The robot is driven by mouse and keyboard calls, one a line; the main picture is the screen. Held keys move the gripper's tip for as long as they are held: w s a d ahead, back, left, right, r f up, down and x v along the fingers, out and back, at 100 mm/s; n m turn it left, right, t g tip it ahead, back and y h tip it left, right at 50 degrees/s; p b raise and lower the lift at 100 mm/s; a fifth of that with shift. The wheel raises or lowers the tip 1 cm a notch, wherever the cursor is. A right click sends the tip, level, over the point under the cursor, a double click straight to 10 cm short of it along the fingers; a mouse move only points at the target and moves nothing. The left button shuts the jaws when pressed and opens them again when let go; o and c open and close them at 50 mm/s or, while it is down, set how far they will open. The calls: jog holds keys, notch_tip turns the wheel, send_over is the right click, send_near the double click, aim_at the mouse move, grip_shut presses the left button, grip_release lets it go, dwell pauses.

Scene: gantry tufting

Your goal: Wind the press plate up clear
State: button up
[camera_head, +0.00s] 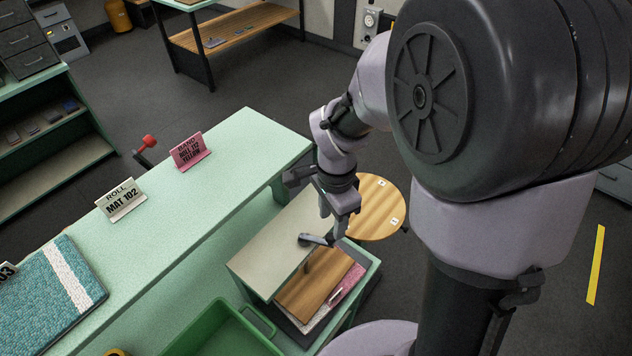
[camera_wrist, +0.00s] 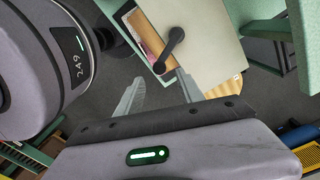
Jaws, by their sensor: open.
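The press stands low in the middle of the head view, with a beige top (camera_head: 272,245). A dark crank handle (camera_head: 312,240) sits at its right edge; it also shows in the wrist view (camera_wrist: 170,48). The wooden press plate (camera_head: 305,292) lies beneath the top, over a pink mat piece (camera_head: 347,284). The mat is mostly hidden, and I cannot tell whether the plate touches it. My gripper (camera_head: 337,228) is pointed down close to the crank. In the wrist view its two fingers (camera_wrist: 160,92) are apart with nothing between them, and the crank is just beyond them.
A pale green bench (camera_head: 225,150) runs along the left, bearing a white roll sign (camera_head: 121,200), a pink sign (camera_head: 186,150) and a teal mat (camera_head: 50,290). A green crate (camera_head: 215,330) stands in front. A round wooden stool (camera_head: 376,210) is behind the press. Floor to the right is clear.

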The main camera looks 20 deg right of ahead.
aim_at(331, 235)
notch_tip(331, 235, down, 6)
jog(key=shift+r, duration=0.25)
grip_shut()
dwell(1.3)
